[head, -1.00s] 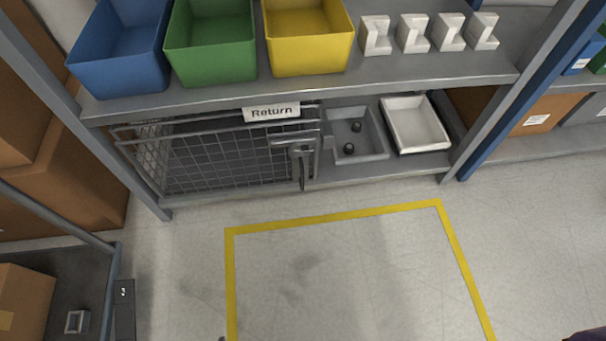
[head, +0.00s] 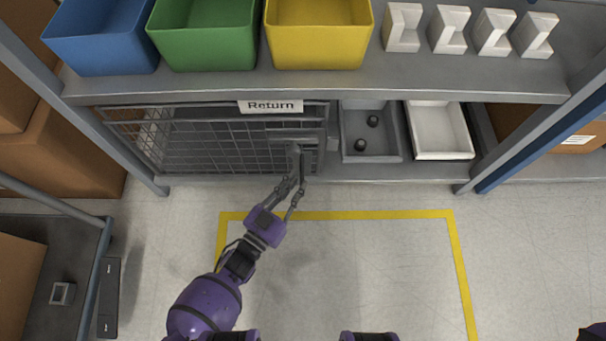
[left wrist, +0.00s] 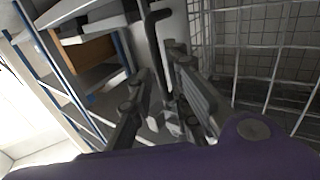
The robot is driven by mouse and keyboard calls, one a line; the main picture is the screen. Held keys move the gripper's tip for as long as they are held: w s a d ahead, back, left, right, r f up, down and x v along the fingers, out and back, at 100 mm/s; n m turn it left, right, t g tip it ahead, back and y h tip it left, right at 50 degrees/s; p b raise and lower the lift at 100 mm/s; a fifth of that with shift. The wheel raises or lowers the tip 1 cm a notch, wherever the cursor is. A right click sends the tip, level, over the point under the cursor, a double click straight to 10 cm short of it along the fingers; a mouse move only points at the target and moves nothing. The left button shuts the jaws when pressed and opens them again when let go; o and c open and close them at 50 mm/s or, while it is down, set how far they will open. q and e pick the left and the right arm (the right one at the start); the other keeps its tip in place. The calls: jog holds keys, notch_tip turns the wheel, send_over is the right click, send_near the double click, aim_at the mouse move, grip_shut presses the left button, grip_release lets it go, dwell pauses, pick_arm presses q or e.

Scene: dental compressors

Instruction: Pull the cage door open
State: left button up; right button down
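The cage door (head: 215,142) is a grey wire-mesh panel under the "Return" label (head: 271,106). It looks closed in the shelf's lower bay. Its handle (head: 295,158), a grey upright bar, sits near the door's right edge. My left gripper (head: 296,184) reaches up to the handle's lower end. In the left wrist view the dark handle bar (left wrist: 156,48) runs down between the two spread fingers of the left gripper (left wrist: 165,92). I see a gap between the fingers; whether either touches the bar is unclear. My right gripper is not in view.
Blue (head: 103,40), green (head: 203,38) and yellow (head: 318,38) bins stand on the shelf above. A grey tray (head: 385,148) and a white tray (head: 440,132) sit right of the cage. The floor inside the yellow outline (head: 340,215) is clear except for my arm.

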aim_at(301, 179)
pick_arm(q)
jog(key=shift+b+x, duration=0.5)
jog(key=shift+x, duration=1.2)
jog(key=shift+c, duration=0.4)
grip_shut()
